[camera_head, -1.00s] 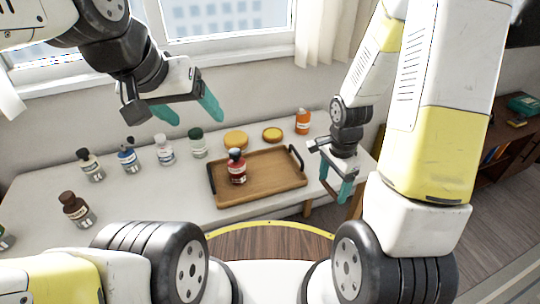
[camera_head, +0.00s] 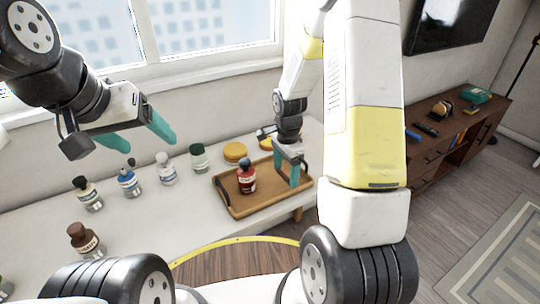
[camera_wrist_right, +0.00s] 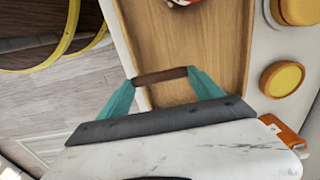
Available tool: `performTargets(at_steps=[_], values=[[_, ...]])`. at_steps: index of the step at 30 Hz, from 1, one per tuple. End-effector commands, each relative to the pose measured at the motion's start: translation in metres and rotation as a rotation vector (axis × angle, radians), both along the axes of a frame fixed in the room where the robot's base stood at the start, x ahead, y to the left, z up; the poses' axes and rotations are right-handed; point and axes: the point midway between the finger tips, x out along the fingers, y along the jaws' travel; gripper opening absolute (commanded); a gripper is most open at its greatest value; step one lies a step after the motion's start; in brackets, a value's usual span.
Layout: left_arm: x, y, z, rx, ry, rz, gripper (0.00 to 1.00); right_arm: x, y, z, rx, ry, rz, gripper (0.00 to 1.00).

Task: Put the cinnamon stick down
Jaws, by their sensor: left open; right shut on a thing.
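The cinnamon stick (camera_wrist_right: 160,76) is a short brown rod held between the teal fingertips of my right gripper (camera_wrist_right: 165,85) in the right wrist view. In the head view my right gripper (camera_head: 287,177) is over the right part of the wooden tray (camera_head: 265,203); the stick is hard to make out there. The tray's floor shows behind the stick in the wrist view; I cannot tell how far below it lies. My left gripper (camera_head: 148,141) is open and empty, near the window side above the bottles.
A red bottle (camera_head: 246,180) stands in the tray, left of my right gripper. Yellow-lidded jars (camera_head: 235,152) are behind the tray. A white-capped bottle (camera_head: 166,170), a green-capped bottle (camera_head: 199,158) and a brown-capped bottle (camera_head: 83,240) stand on the white table (camera_head: 150,222).

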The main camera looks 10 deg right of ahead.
Motion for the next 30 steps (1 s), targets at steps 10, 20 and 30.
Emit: performTargets(at_steps=[10, 20, 30], values=[[0.0, 0.0, 0.0, 0.0, 0.0, 0.0, 0.74, 0.06, 0.0, -0.006, 0.0, 0.001, -0.001, 0.38], [0.0, 0.0, 0.0, 0.0, 0.0, 0.0, 0.74, 0.061, 0.001, -0.039, 0.0, 0.003, 0.0, 0.38], [0.0, 0.0, 0.0, 0.0, 0.0, 0.0, 0.74, 0.061, 0.001, -0.043, 0.0, 0.001, 0.001, 0.38]])
